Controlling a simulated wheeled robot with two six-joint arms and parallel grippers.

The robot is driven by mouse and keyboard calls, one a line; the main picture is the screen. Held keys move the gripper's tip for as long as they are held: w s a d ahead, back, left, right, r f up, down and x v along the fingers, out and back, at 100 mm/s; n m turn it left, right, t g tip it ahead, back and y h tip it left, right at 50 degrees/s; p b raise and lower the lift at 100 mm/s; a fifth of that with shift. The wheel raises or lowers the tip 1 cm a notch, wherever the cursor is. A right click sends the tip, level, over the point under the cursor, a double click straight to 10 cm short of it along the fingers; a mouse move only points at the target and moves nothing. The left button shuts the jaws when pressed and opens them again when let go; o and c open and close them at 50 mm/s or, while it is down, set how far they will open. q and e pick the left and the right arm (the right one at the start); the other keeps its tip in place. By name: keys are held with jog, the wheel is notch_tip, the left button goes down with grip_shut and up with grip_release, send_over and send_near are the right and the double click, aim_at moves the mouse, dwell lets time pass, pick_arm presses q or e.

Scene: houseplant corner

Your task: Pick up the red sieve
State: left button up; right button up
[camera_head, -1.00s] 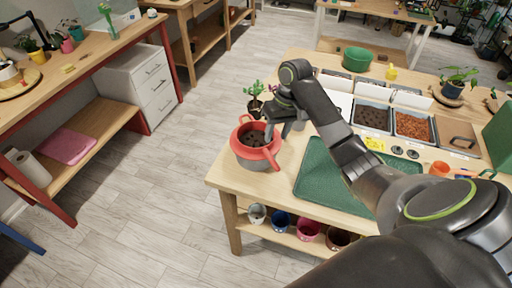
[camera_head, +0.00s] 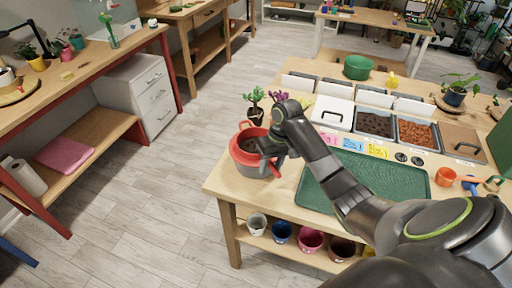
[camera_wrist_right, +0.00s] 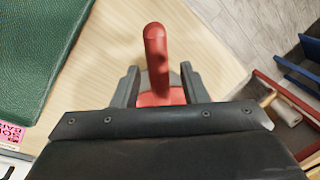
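The red sieve (camera_head: 240,152) sits on the rim of a grey pot (camera_head: 246,168) at the near left corner of the wooden table. Dark material shows inside its ring. Its handle points toward the lower right in the head view. My right gripper (camera_head: 272,154) is down at the handle. In the right wrist view, the red handle (camera_wrist_right: 156,50) stands between the two fingers of my right gripper (camera_wrist_right: 159,72), with a gap visible on each side, so the fingers are open around it. The palm hides the rest of the sieve there. My left gripper is out of view.
A green mat (camera_head: 365,178) lies right of the sieve. A small potted plant (camera_head: 255,110) stands just behind it. Bins of soil (camera_head: 374,123) and orange pellets (camera_head: 416,134) stand farther back. Colored pots (camera_head: 282,231) sit on the shelf below.

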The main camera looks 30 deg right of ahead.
grip_shut()
dwell(0.3)
notch_tip(320, 180, up, 5)
jog(key=shift+w+d+r+b, duration=0.1)
jog(key=shift+b, duration=0.3)
notch_tip(320, 180, up, 4)
jog(key=p, duration=0.3)
jog(key=shift+f+p, duration=0.2)
jog(key=shift+p, duration=0.2)
jog(key=shift+r+p, duration=0.6)
jog(key=shift+p, duration=0.05)
jog(key=c, duration=0.7)
grip_release()
jog(key=shift+c, duration=0.2)
grip_shut()
